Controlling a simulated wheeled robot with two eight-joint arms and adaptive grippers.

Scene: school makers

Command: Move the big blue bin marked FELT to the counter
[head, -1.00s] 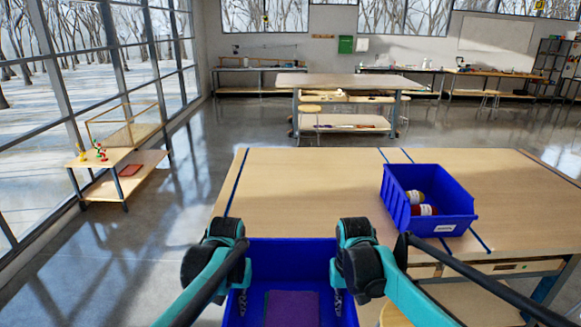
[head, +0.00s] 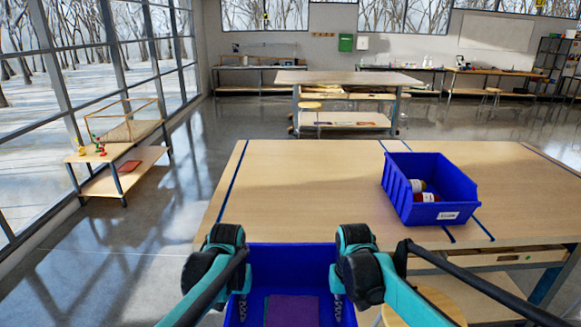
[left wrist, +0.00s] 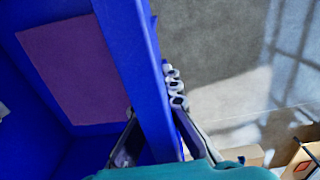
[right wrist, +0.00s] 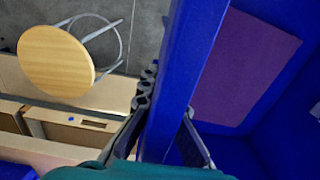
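A big blue bin (head: 291,258) with a dark purple sheet (head: 291,310) on its floor is between my two arms at the bottom of the head view. My left gripper (left wrist: 152,130) has its fingers on either side of one bin wall (left wrist: 138,60) and is shut on it. My right gripper (right wrist: 160,125) is likewise shut on the opposite wall (right wrist: 185,65). The bin is held near the table's front edge. No marking on it is readable. The wrists partly hide the bin's sides in the head view.
A wooden table (head: 300,190) with blue lines lies ahead, its left and middle clear. A second blue bin (head: 430,190) with bottles stands on its right. A stool (right wrist: 55,60) is below right. A low shelf (head: 125,170) stands by the windows; another table (head: 347,78) is further back.

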